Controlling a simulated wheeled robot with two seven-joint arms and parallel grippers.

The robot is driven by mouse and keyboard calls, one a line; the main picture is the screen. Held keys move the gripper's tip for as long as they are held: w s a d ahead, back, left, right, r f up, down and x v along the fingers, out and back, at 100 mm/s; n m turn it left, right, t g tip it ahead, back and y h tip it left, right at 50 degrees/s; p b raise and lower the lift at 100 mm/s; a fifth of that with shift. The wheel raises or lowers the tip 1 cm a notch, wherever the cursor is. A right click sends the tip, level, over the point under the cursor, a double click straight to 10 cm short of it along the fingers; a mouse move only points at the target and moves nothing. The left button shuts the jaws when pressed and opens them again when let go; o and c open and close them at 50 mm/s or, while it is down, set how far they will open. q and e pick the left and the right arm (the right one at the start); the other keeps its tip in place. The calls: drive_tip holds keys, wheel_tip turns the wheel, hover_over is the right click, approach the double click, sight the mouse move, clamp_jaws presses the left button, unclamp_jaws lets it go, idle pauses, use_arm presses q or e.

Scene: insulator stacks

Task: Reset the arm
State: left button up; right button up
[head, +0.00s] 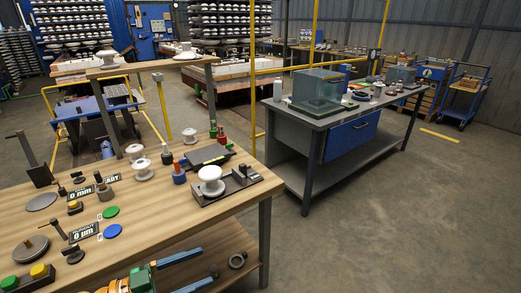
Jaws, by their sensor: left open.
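My left gripper (209,261) shows at the bottom of the head view. Its two blue fingers are spread apart with nothing between them. It is at the front edge of the wooden workbench (235,202), apart from the objects on top. A white insulator (211,182) sits on a dark fixture (229,188) near the bench's right end. More white insulators (143,170) stand farther back on the bench. My right gripper is not in view.
Round green (111,212) and blue (112,231) discs, small gauges and a button box (30,279) crowd the bench's left part. A grey table (318,119) with a glass case (317,90) stands beyond. The floor at right is clear.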

use_arm(q)
drive_tip(key=w+a+f+n+t+y, duration=0.1)
drive_tip(key=a+f+n+t+y, duration=0.25)
drive_tip(key=f, duration=0.25)
drive_tip(key=w+a+f+n+t+y, duration=0.1)
drive_tip(key=a+f+n+t+y, duration=0.2)
drive_tip(key=f+n+y, duration=0.25)
drive_tip(key=s+a+f+n+g+y, duration=0.25)
drive_tip(key=s+f+y, duration=0.2)
drive_tip(key=f, duration=0.85)
drive_tip(key=s+d+f+g, duration=0.1)
drive_tip(key=s+f+g, duration=0.2)
drive_tip(key=s, duration=0.7)
drive_tip(key=s+d+f+g+y+p, duration=0.1)
drive_tip(key=s+d+f+g, duration=0.1)
drive_tip(key=s+f+g, duration=0.2)
drive_tip(key=s+d+f+g+y, duration=0.1)
drive_tip(key=s+f+g, duration=0.3)
drive_tip(key=s, duration=1.2)
wheel_tip(320, 180, down, 4)
drive_tip(key=shift+d+f+m, duration=0.1)
drive_tip(key=shift+d+m, duration=0.1)
drive_tip(key=shift+m, duration=0.15)
